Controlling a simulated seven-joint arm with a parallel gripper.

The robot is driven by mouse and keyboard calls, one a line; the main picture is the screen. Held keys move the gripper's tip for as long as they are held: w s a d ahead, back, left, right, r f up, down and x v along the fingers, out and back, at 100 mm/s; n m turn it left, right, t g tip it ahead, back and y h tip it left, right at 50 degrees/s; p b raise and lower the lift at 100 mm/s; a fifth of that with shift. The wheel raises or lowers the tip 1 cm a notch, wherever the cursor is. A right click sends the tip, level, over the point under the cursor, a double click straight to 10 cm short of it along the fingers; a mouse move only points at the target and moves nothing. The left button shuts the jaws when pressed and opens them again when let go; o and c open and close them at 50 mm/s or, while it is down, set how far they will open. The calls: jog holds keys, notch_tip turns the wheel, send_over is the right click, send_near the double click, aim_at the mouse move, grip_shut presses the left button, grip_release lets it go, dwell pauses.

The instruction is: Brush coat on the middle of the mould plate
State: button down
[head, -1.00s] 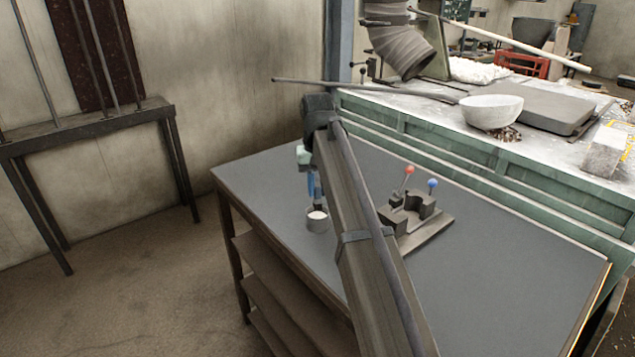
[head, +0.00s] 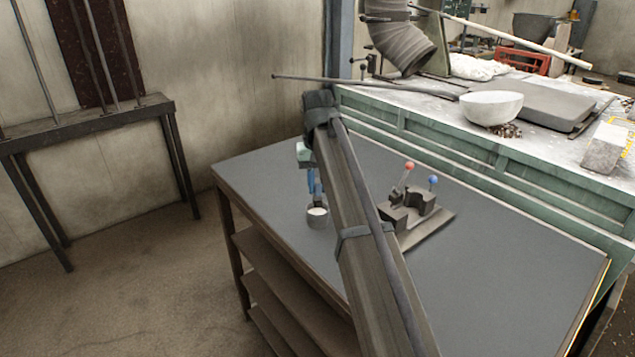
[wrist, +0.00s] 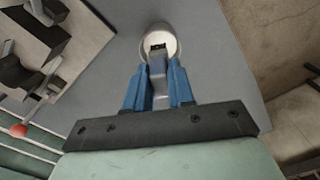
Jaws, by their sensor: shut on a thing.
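My gripper (wrist: 160,88) has blue fingers and is shut on the grey handle of a brush (wrist: 158,66). The brush points down, and its dark tip is over or in the round cup of pale coat (wrist: 165,32); I cannot tell how deep. In the head view my gripper (head: 314,183) is just above the cup (head: 317,218), partly hidden by my arm. The mould plate (head: 428,232) lies right of my arm with dark blocks on it, its left part hidden. In the wrist view the plate (wrist: 88,50) shows at upper left.
A lever with a red ball (head: 409,167) and one with a blue ball (head: 433,181) stand up from the mould fixture. The grey table (head: 500,275) is clear at the front right. A green bench with a white bowl (head: 490,108) stands behind.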

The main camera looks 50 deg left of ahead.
aim_at(317, 192)
jog(key=shift+f, duration=0.15)
jog(key=shift+f, duration=0.9)
jog(key=shift+f, duration=0.65)
dwell(0.9)
jog(key=shift+r, duration=0.15)
dwell(0.4)
jog(key=shift+r, duration=3.6)
